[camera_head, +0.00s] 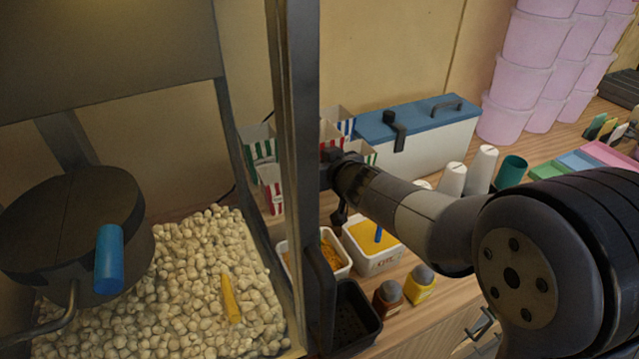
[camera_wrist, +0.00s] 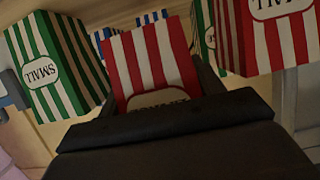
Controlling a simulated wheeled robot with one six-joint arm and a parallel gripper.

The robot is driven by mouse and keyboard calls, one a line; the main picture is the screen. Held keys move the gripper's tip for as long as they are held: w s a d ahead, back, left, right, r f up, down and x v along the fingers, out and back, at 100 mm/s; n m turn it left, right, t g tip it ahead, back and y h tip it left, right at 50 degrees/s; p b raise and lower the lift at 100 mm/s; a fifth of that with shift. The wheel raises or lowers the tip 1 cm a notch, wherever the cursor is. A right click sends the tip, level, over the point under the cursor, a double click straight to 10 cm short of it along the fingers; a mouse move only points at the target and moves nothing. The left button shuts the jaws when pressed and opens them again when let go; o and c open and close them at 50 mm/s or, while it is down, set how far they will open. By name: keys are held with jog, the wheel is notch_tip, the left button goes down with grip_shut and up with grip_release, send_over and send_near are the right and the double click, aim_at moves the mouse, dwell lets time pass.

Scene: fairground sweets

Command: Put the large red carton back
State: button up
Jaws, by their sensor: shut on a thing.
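My gripper (camera_head: 336,160) is at the cartons behind the popcorn case's post. It is shut on a red-and-white striped carton (camera_wrist: 152,66), which fills the middle of the wrist view. Its label is partly hidden by my gripper, so I cannot read its size. In the head view the red carton (camera_head: 330,134) shows just above my gripper, partly behind the post. A green striped carton (camera_wrist: 55,62) marked SMALL is at the left.
Blue striped cartons (camera_head: 346,122) stand close behind. A small red carton (camera_head: 271,187) and a green one (camera_head: 258,146) are left of the post. A white cooler with a blue lid (camera_head: 430,140) stands right of the cartons. Seasoning tubs (camera_head: 372,262) and shaker bottles (camera_head: 420,285) stand in front.

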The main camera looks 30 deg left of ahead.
jog(key=shift+f+b, duration=1.05)
jog(key=shift+f, duration=0.9)
jog(key=shift+f, duration=0.2)
jog(key=o, duration=1)
jog(key=shift+r, duration=0.15)
jog(key=shift+d+r, duration=0.1)
jog(key=shift+r, duration=0.05)
jog(key=shift+p+v, duration=0.65)
jog(key=shift+v, duration=5.3)
